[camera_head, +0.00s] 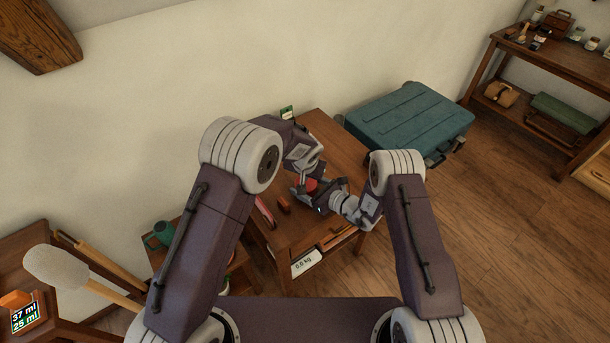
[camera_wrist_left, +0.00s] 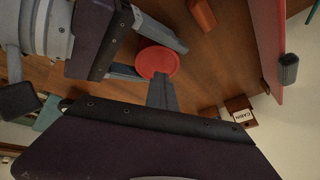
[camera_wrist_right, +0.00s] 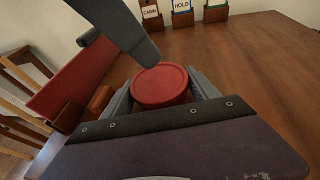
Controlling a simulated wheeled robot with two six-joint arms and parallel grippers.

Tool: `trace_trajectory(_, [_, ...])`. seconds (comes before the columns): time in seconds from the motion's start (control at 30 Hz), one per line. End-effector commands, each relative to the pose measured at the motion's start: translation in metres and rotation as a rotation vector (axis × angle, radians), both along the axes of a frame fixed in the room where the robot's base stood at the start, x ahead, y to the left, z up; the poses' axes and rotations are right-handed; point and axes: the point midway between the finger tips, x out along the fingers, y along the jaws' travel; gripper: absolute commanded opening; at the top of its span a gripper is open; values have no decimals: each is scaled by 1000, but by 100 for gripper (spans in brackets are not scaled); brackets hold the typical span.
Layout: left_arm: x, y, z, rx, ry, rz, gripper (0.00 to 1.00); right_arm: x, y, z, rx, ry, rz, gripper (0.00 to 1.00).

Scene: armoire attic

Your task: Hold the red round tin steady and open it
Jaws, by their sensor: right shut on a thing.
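The red round tin (camera_head: 311,184) is on the wooden table, and its flat red lid faces up in the left wrist view (camera_wrist_left: 157,61) and the right wrist view (camera_wrist_right: 160,84). My right gripper (camera_wrist_right: 160,92) is shut on the tin, with one finger on each side of it. My left gripper (camera_wrist_left: 162,92) has its fingers together and shows nothing between them. Its tips are above or at the lid's edge; I cannot tell whether they touch it. In the head view my grippers partly hide the tin.
A small orange-brown block (camera_head: 284,204) and a long red item (camera_head: 265,210) lie left of the tin. Small labelled holders, CABIN (camera_wrist_right: 151,14) and HOLD (camera_wrist_right: 181,14), stand along the table edge. A teal case (camera_head: 410,122) stands behind right. A 0.0 kg display (camera_head: 307,262) is at the front.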

Motion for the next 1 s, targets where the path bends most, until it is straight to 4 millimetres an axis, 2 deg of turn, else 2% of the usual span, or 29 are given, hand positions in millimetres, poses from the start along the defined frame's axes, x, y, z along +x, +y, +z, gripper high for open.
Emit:
trace_trajectory(0.5, [0,1,11,-117,43,-47,0,0,0,1,1,-1,0,0])
trace_trajectory(0.9, [0,0,12,-122,46,-54,0,0,0,1,1,-1,0,0])
trace_trajectory(0.93, [0,0,12,-122,46,-54,1,0,0,1,1,-1,0,0])
trace_trajectory(1.0, [0,0,12,-122,46,-54,20,0,0,1,1,-1,0,0])
